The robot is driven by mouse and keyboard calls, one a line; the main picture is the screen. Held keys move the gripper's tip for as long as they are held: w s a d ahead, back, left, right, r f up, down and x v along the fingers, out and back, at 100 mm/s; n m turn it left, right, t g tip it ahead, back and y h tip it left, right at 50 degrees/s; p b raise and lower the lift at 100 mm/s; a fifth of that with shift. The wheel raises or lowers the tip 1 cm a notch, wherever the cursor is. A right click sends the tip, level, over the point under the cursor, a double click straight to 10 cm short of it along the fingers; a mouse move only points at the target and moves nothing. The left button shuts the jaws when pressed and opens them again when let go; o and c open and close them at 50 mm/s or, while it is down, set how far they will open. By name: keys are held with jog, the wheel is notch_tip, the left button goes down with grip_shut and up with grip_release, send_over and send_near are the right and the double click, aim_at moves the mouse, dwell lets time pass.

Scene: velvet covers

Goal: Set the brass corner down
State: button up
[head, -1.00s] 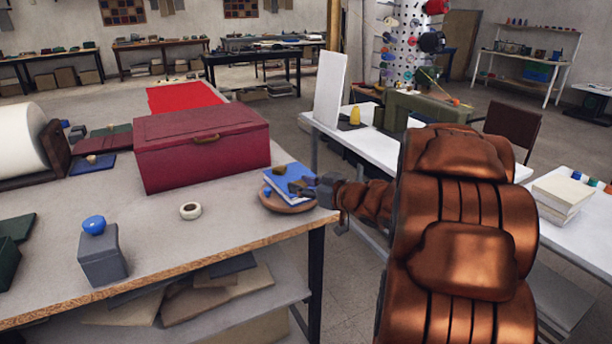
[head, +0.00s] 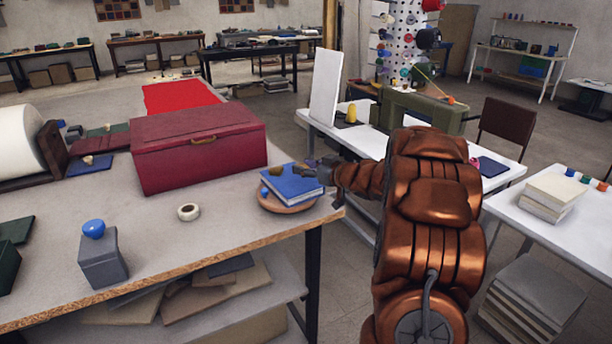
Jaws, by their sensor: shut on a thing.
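My gripper (head: 319,172) is at the right edge of a blue book (head: 291,186), at or just above its cover. It is small here and partly hidden by my own arm. It is shut on a small brownish piece, seemingly the brass corner (head: 305,172), at the fingertips; its shape is hard to make out. A second small brassy lump (head: 276,171) lies at the book's far left corner. The book rests on a round brown board (head: 273,206) near the right end of the workbench. I cannot tell whether the held piece touches the book.
A large dark red box (head: 200,155) stands left of the book on the workbench (head: 230,225). White tables stand at right.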

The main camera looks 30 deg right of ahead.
aim_at(306, 183)
jog(key=shift+w+d+f, duration=0.15)
jog(key=shift+w+d, duration=0.1)
jog(key=shift+w, duration=0.1)
jog(key=shift+f, duration=1.65)
jog(key=shift+f, duration=0.15)
jog(key=o, duration=0.9)
jog(key=shift+s+r, duration=0.1)
jog(key=shift+r, duration=0.1)
jog(key=v, duration=1.2)
jog(key=shift+b, duration=0.4)
